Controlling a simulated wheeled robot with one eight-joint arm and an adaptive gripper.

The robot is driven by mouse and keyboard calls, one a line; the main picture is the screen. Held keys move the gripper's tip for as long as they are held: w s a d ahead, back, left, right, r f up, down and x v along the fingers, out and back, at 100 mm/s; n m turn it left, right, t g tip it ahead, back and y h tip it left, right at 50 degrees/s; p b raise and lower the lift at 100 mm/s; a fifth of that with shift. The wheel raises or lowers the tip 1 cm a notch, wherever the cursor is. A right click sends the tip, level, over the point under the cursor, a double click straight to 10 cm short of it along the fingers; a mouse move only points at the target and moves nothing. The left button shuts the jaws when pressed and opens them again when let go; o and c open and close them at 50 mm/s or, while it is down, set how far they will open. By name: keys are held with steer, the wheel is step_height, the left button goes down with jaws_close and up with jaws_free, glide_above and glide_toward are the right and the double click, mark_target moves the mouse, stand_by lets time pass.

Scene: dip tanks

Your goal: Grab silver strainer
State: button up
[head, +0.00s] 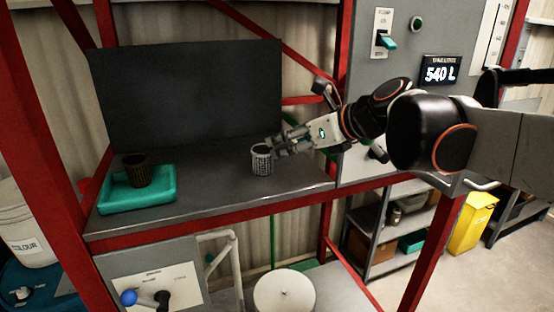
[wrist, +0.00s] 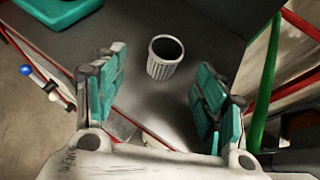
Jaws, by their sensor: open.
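The silver strainer (head: 262,160) is a small perforated cup standing upright on the grey shelf (head: 215,186), right of the shelf's middle. In the wrist view the strainer (wrist: 164,60) stands ahead of my fingers, with its dark open top visible. My gripper (head: 277,145) is close to the strainer's right side in the head view. In the wrist view my gripper (wrist: 160,92) is open, its two teal-padded fingers wide apart with nothing between them. The strainer lies beyond the fingertips, roughly midway between them. The head view does not show clearly whether a finger touches it.
A dark brown perforated cup (head: 137,170) stands in a teal tray (head: 160,198) on the left of the shelf. A dark back panel (head: 190,95) rises behind. Red frame posts and a grey control panel (head: 375,75) bound the right side. The shelf between tray and strainer is clear.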

mark_target(263, 161)
steer(key=shift+m+t+h, duration=0.3)
steer(key=x, duration=0.4)
steer(key=d+p+x, duration=0.1)
steer(key=x, duration=0.1)
steer(key=shift+w+f, duration=0.25)
steer(key=shift+w, duration=0.3)
steer(key=shift+s+a+f+p+x, duration=0.15)
steer(key=shift+p+x, duration=0.3)
steer(key=shift+x, duration=1.2)
steer(key=shift+s+a+f+p+x, duration=0.15)
steer(key=shift+p+x, duration=0.25)
steer(key=shift+x, duration=1.3)
steer(key=shift+d+r, duration=0.1)
steer(key=shift+d, duration=0.05)
steer(key=c, duration=1.2)
